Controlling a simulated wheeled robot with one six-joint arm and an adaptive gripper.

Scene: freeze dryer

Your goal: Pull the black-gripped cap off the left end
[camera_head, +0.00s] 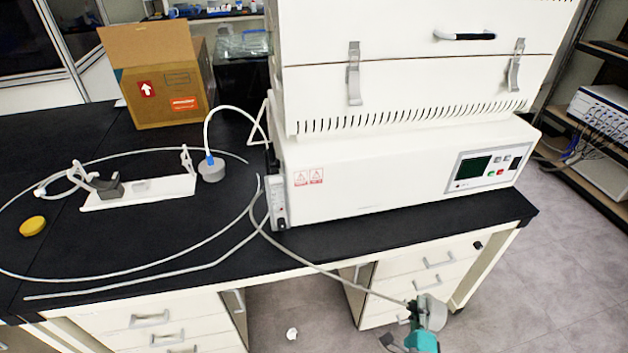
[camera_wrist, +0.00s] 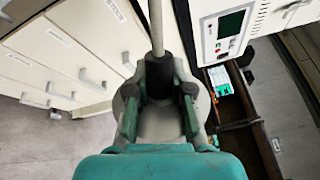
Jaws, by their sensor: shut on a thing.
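My gripper (camera_head: 414,308) is out past the bench's front edge, at the lower right of the head view. In the wrist view my gripper (camera_wrist: 159,98) is shut on a black grip (camera_wrist: 159,74). A pale tube (camera_wrist: 156,28) runs up out of this grip. In the head view the tube (camera_head: 325,272) runs from beside the white machine over the bench edge down to my gripper. The grip is too small there to make out, and the jaws hide its lower part. I cannot tell whether it is the cap, or what the tube's other end joins.
The white machine (camera_head: 400,168) stands on the black bench (camera_head: 150,240). Left of it are a white holder (camera_head: 140,192) with a dark grey block (camera_head: 108,187), a grey cylinder (camera_head: 211,169), a yellow piece (camera_head: 33,226) and loose tubing. A cardboard box (camera_head: 160,85) stands behind.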

